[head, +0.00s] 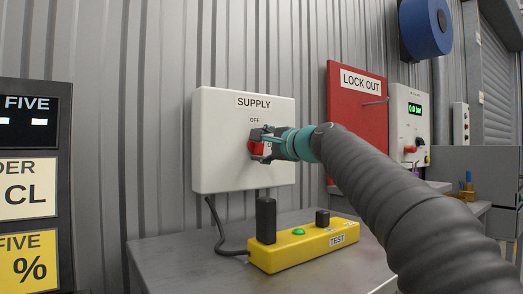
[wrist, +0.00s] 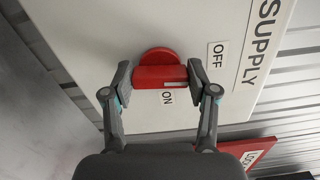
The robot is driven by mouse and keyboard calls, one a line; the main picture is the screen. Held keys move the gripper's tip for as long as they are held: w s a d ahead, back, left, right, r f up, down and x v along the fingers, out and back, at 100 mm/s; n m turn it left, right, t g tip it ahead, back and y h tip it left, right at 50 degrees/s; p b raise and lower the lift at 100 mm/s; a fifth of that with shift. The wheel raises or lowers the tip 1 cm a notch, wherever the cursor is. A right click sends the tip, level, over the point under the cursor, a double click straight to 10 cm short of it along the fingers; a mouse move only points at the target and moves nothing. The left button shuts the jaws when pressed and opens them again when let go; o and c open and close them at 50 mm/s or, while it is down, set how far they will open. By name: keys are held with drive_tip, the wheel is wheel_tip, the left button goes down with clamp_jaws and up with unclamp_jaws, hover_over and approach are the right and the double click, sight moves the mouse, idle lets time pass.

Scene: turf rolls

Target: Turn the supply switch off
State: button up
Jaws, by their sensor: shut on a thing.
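The supply switch is a red rotary knob (head: 256,149) on a white box labelled SUPPLY (head: 215,165). In the wrist view the red knob (wrist: 158,72) has a raised bar across a round base. A white mark on the bar lies at its end toward the OFF label (wrist: 217,61). My gripper partly hides the knob in the head view.
A yellow TEST unit (head: 290,255) with a green button stands on the grey bench (head: 185,250) below the box. A red LOCK OUT board (head: 352,115) hangs right of the box, behind my arm. A gauge panel (head: 403,103) is further right.

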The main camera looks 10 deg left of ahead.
drive_tip(key=shift+f+n, duration=0.1)
drive_tip(key=shift+n, duration=0.6)
drive_tip(key=shift+b, duration=0.3)
drive_tip(key=o, duration=1.2)
drive_tip(key=shift+c, duration=0.2)
drive_tip(key=v, duration=1.2)
